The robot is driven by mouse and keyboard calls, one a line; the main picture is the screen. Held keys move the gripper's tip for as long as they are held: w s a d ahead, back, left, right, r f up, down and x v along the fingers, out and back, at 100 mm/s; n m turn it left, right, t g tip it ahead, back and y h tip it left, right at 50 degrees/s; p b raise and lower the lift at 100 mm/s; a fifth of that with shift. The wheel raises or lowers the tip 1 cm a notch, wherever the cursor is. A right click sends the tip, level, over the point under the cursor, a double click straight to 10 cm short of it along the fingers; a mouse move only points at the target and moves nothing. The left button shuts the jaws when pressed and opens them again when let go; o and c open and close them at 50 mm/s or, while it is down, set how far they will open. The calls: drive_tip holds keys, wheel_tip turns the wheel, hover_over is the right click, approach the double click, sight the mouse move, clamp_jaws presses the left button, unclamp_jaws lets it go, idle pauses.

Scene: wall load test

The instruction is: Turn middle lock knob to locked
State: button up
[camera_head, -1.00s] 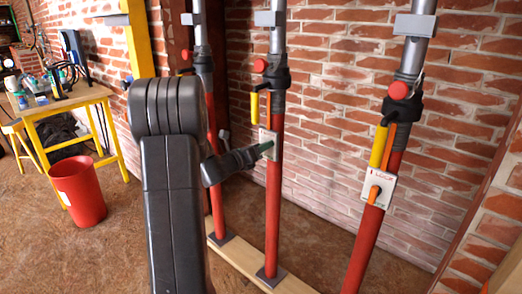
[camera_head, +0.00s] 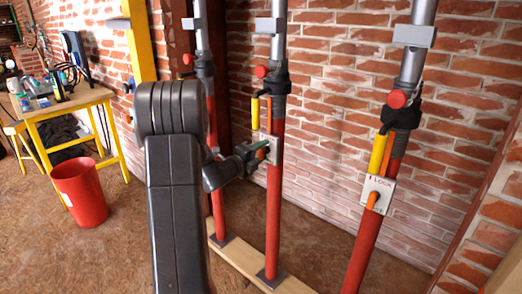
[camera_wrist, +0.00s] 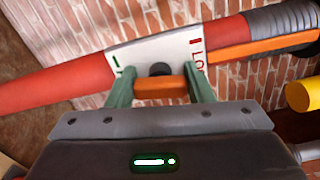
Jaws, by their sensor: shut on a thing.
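The middle post (camera_head: 273,215) is red below and grey above. Its white lock plate (camera_wrist: 160,48) has a green mark at the left and red lettering, partly hidden, at the right in the wrist view. The orange lock knob (camera_wrist: 160,88) sits between the green fingers of my gripper (camera_wrist: 161,88), which is shut on it. The knob's bar lies roughly along the post. In the head view my gripper (camera_head: 262,147) is at the plate and hides most of the knob. An orange strip (camera_wrist: 265,45) runs along the post beyond the red lettering.
The right post (camera_head: 362,245) has its own plate (camera_head: 379,187) and orange knob (camera_head: 374,199). The left post (camera_head: 218,205) stands partly behind my arm. A yellow handle (camera_wrist: 303,97) is close by my gripper. A red bin (camera_head: 80,194) and workbench (camera_head: 65,105) stand left.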

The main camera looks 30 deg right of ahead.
drive_tip(key=shift+f+n+p, duration=0.1)
drive_tip(key=shift+n+p, duration=0.25)
drive_tip(key=shift+n, duration=0.55)
drive_tip(key=o, duration=1)
drive_tip(key=shift+a, duration=0.1)
drive_tip(key=shift+c, duration=0.2)
drive_tip(key=p+v, duration=0.1)
drive_tip(key=v, duration=1.2)
drive_tip(key=shift+a, duration=0.35)
drive_tip(key=shift+s, duration=0.15)
